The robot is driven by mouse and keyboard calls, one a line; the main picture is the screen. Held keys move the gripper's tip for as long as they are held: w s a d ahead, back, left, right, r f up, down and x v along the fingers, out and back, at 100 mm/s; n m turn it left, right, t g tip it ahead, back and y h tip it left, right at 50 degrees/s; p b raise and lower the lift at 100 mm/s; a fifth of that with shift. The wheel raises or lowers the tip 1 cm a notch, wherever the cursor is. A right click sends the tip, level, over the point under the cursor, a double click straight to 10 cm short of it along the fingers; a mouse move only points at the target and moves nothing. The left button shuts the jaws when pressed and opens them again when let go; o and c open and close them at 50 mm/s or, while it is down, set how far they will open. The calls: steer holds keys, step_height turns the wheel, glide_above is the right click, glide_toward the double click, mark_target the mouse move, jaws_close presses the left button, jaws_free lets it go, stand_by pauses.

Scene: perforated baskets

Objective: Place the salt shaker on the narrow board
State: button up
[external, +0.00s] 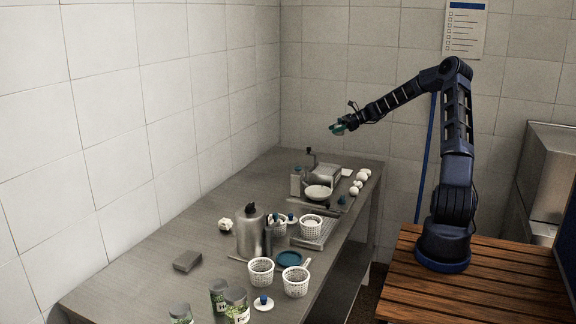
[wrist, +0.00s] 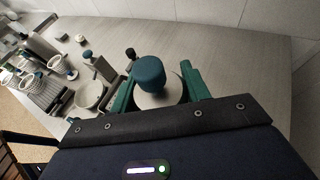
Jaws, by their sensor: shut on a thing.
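My gripper (external: 338,127) is raised well above the far end of the table. In the wrist view its green fingers (wrist: 160,92) are shut on the salt shaker (wrist: 152,74), which has a rounded blue-teal cap and a pale body. The cap points toward the camera, and the lower body is partly hidden by the fingers. In the external view the held thing is too small to make out. A flat grey board (external: 328,232) lies near the table's front edge beside and under a white basket. I cannot tell surely whether it is the narrow board.
A white bowl (external: 319,193), a dark grinder (external: 310,160) and white eggs or bulbs (external: 361,180) stand at the far end. A metal canister (external: 250,233), perforated baskets (external: 295,281) and green-labelled cans (external: 236,305) crowd nearer. The table's left side (external: 150,255) is mostly clear.

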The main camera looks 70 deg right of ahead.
step_height(320, 180, down, 19)
steer(key=shift+f, duration=0.1)
stand_by(0.6)
steer(key=shift+f, duration=0.1)
steer(key=o, duration=1)
steer(key=shift+o, duration=0.2)
steer(key=shift+r, duration=0.2)
steer(key=v, duration=1.2)
steer(key=shift+f, duration=0.1)
steer(key=shift+a, duration=0.1)
